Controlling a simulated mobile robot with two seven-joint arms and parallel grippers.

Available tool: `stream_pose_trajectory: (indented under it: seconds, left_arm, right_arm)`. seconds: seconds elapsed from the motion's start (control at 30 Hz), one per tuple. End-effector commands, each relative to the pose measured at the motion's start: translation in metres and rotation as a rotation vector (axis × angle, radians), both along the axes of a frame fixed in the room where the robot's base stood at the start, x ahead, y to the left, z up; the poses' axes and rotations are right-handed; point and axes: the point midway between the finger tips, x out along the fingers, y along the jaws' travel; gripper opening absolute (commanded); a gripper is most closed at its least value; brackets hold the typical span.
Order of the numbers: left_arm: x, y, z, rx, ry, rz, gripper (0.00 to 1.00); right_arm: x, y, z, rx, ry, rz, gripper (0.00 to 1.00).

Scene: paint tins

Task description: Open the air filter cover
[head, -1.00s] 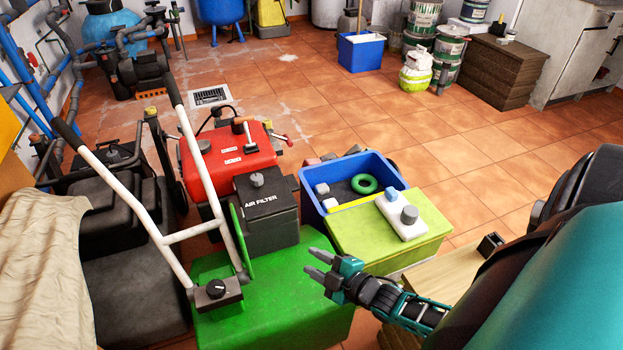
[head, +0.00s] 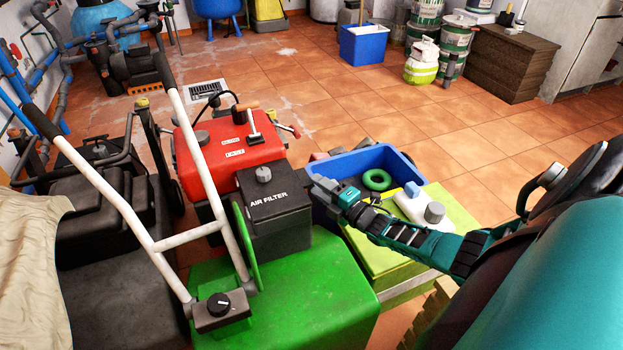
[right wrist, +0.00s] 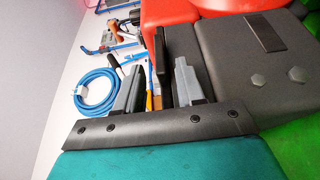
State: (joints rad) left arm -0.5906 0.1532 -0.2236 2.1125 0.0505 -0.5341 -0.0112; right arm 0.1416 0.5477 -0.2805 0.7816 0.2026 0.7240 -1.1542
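The air filter box (head: 275,222) is black and labelled AIR FILTER, with a black cover (head: 285,190) lying flat on it. A grey knob (head: 263,174) stands on the cover. My right gripper (head: 316,187) is at the cover's right side, very near its edge. In the right wrist view its fingers (right wrist: 160,75) are spread apart, with a dark bar-like edge (right wrist: 162,55) between them. I cannot tell whether either finger touches it. The dark box side with bolts (right wrist: 254,80) fills the right of that view. My left gripper is not in view.
The red engine housing (head: 222,150) stands behind the filter, and a green housing (head: 290,285) lies in front. A white handle frame (head: 190,235) rises at left. A blue crate (head: 345,165) with a green ring (head: 377,180) is close behind my right arm.

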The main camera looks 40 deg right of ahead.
Motion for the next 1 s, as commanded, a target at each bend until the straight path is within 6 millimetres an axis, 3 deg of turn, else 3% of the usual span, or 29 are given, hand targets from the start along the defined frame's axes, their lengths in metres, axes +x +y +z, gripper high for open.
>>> stream_pose_trajectory:
  seconds: [0.23,0.6,1.0]
  left_arm:
    - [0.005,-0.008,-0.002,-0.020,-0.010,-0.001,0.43]
    - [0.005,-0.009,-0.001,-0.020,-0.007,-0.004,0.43]
    - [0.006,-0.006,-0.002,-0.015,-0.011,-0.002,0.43]
  right_arm:
    - [0.029,0.003,-0.001,0.000,0.000,0.000,0.38]
    - [0.033,0.003,0.000,0.001,0.002,0.000,0.38]
    - [0.033,0.003,0.000,0.001,0.001,0.000,0.01]
